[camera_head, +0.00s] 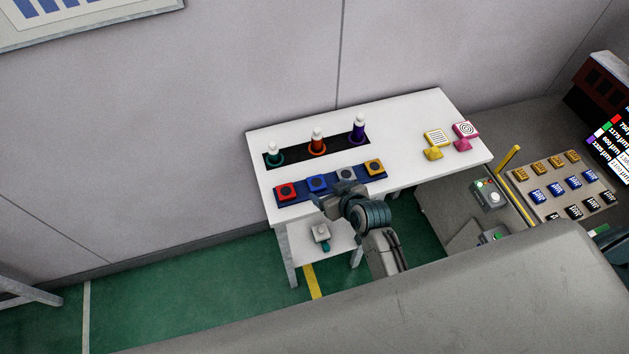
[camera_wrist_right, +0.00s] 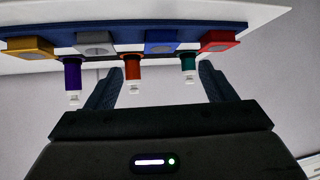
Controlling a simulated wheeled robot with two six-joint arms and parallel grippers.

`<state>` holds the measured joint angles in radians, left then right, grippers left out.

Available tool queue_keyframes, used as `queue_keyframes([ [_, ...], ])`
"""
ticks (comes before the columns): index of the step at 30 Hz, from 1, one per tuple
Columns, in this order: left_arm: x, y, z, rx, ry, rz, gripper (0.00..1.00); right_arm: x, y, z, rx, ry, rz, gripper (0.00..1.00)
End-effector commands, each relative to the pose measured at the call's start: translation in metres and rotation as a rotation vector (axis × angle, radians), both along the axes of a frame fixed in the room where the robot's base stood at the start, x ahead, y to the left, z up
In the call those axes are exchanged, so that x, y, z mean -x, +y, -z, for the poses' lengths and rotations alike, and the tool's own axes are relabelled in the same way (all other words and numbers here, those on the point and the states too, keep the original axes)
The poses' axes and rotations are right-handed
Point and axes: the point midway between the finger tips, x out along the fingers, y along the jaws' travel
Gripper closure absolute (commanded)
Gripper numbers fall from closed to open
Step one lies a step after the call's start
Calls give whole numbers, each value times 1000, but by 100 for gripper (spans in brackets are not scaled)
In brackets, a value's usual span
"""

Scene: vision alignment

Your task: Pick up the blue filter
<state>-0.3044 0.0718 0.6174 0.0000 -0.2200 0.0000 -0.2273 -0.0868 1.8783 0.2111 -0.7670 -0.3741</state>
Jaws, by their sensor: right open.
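The blue filter (camera_head: 317,183) is a small square block with a dark round centre, lying in a dark blue rack (camera_head: 331,186) on the white table. It sits between the red filter (camera_head: 286,191) and the grey filter (camera_head: 347,174). It also shows in the right wrist view (camera_wrist_right: 162,36). My right gripper (camera_head: 332,199) is at the rack's front edge, close to the blue and grey filters. In the right wrist view its fingers (camera_wrist_right: 160,76) are spread, with no filter between them. My left gripper is out of view.
A yellow filter (camera_head: 374,167) ends the rack. Behind stand white-topped green (camera_head: 273,153), orange (camera_head: 317,141) and purple (camera_head: 358,128) cylinders on a black strip. The white table (camera_head: 415,115) is bare right of the rack. Yellow (camera_head: 434,142) and pink (camera_head: 464,134) stands are farther right.

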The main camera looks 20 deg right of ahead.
Motion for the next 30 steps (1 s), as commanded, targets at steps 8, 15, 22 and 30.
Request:
queue_keyframes([
  [8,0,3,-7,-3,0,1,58,-19,4,14,0,0,0,23],
  [15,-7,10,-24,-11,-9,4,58,-36,8,24,-1,2,0,23],
  [22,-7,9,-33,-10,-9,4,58,-55,12,42,0,0,1,23],
  [30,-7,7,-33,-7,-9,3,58,-59,13,47,0,0,2,23],
])
